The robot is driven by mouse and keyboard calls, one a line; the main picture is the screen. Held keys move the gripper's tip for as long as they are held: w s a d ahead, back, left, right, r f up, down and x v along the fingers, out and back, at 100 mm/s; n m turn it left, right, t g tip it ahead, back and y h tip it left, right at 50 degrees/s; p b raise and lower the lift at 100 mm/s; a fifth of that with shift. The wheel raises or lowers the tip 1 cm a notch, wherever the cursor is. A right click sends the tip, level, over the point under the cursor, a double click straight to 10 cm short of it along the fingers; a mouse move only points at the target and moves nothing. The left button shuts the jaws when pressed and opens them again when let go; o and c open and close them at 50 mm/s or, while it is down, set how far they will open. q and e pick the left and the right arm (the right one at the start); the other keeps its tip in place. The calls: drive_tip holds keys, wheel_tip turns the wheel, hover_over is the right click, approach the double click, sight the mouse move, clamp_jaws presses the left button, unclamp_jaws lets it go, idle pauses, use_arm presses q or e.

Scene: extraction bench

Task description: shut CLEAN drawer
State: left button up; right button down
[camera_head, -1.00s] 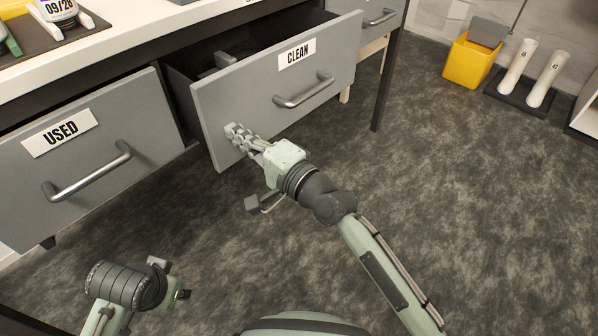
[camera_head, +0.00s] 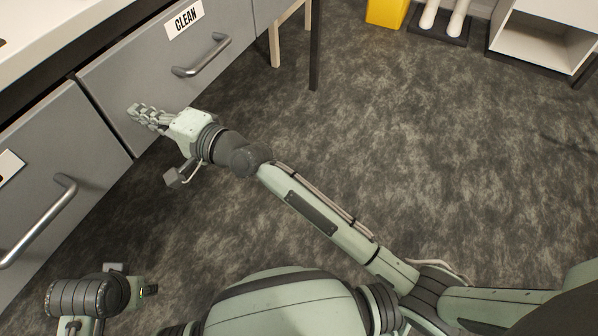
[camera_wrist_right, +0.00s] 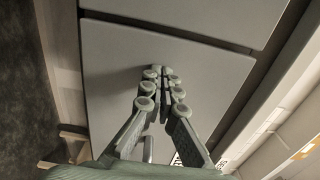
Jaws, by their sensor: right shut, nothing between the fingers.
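The CLEAN drawer (camera_head: 160,75) has a grey front, a white CLEAN label (camera_head: 185,19) and a metal bar handle (camera_head: 202,57). In the head view its front looks about level with the neighbouring drawer's front, and its inside does not show. My right gripper (camera_head: 135,111) is shut and empty, with its fingertips at the lower left part of the front, left of the handle. In the right wrist view the fingertips (camera_wrist_right: 161,73) are against or very close to the grey front (camera_wrist_right: 215,85); contact is hard to judge. My left gripper (camera_head: 135,290) is low at the left, its fingers unclear.
The USED drawer (camera_head: 60,150) is to the left, its handle (camera_head: 45,225) sticking out. A pale counter (camera_head: 50,35) lies above. A yellow bin (camera_head: 386,12), a boot tray (camera_head: 438,36) and a white shelf (camera_head: 545,40) stand at the back. The floor (camera_head: 420,150) between is clear.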

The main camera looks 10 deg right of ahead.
drive_tip(key=shift+r, duration=0.25)
